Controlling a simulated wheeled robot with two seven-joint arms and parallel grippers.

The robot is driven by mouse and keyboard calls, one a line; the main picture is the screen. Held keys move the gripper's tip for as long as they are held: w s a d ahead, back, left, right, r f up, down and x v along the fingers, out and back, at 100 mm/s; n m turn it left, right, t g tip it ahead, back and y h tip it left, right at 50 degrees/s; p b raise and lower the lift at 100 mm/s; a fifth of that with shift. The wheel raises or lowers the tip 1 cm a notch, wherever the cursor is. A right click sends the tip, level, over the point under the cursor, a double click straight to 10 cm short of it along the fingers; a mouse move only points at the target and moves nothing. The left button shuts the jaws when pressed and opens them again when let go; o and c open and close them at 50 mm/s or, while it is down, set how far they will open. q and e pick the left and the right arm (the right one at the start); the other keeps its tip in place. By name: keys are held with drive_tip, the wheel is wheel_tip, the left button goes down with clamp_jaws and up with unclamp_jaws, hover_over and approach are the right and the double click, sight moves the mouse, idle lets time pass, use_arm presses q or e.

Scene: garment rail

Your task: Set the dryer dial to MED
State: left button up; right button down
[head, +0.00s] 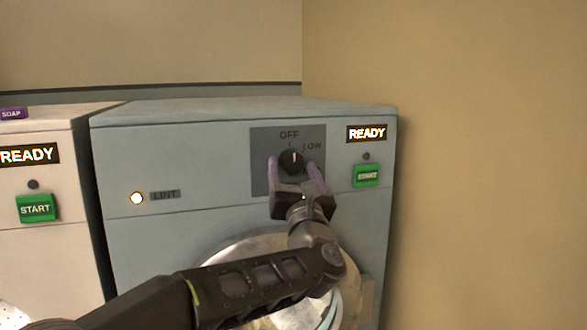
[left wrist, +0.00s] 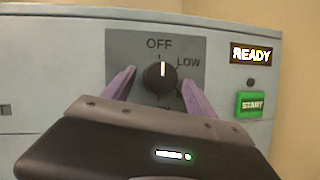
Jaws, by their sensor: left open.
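The dryer (head: 230,155) is the blue-grey machine against the wall. Its black dial (head: 292,160) sits on a dark grey plate, with OFF above and LOW at upper right. The dial also shows in the left wrist view (left wrist: 160,77), its white mark pointing up at OFF. My left gripper (head: 296,168) is in front of the plate. In the left wrist view its two purple fingers (left wrist: 158,84) are open, one on each side of the dial, with gaps visible. The lower labels, including any MED, are hidden behind the gripper. My right gripper is not in view.
A green START button (head: 367,175) and a READY display (head: 367,133) are right of the dial. A lit LINT lamp (head: 137,198) is at left. The round door (head: 240,250) is below, partly behind my arm. A white machine (head: 60,150) stands at left.

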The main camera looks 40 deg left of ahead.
use_arm(q)
drive_tip(key=shift+c, duration=0.6)
drive_tip(key=c, duration=1.2)
drive_tip(key=shift+c, duration=0.2)
